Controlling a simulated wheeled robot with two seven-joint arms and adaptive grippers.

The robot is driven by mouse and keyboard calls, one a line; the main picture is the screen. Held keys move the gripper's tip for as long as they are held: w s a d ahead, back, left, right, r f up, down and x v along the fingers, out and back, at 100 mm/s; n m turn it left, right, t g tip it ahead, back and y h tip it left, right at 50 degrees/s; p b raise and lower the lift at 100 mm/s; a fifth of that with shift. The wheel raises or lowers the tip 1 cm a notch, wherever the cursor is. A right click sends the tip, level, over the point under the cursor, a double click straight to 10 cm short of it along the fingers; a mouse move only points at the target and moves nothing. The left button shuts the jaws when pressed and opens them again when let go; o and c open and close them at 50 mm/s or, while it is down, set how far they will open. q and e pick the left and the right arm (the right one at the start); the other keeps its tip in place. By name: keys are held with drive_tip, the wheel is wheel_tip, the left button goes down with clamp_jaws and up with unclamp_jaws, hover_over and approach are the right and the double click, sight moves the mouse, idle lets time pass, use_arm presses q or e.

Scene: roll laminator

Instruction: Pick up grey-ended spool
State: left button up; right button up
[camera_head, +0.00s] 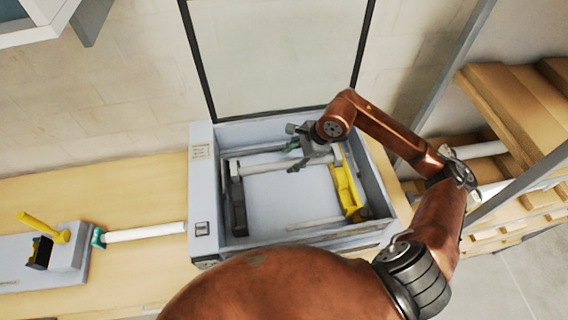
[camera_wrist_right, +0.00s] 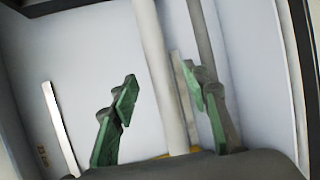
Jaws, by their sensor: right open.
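The open laminator (camera_head: 202,240) holds a white spool (camera_head: 262,162) across its back part, between a black holder (camera_head: 238,205) and a yellow holder (camera_head: 346,188). I cannot make out the colour of this spool's ends. My right gripper (camera_head: 292,147) is over the right part of this spool. In the right wrist view, the right gripper's green-padded fingers (camera_wrist_right: 160,82) are open, and the white spool (camera_wrist_right: 155,60) runs between them without visible contact. My left gripper is not in view.
A white spool with a teal end (camera_head: 145,232) lies on the wooden table (camera_head: 150,185), beside a grey device with a yellow lever (camera_head: 45,226). The raised lid (camera_head: 280,55) stands behind the laminator. A shelf with wooden boards (camera_head: 510,105) and white rolls (camera_head: 478,150) is at right.

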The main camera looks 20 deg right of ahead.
sight(284, 164)
drive_tip(key=p+x, duration=0.1)
drive_tip(key=x, duration=0.1)
drive_tip(key=p+x, duration=0.1)
drive_tip(key=x, duration=0.2)
drive_tip(key=shift+a, duration=0.35)
drive_tip(key=shift+w+a+f, duration=0.1)
drive_tip(key=shift+a+f, duration=0.05)
drive_tip(key=shift+f, duration=0.2)
clamp_jaws()
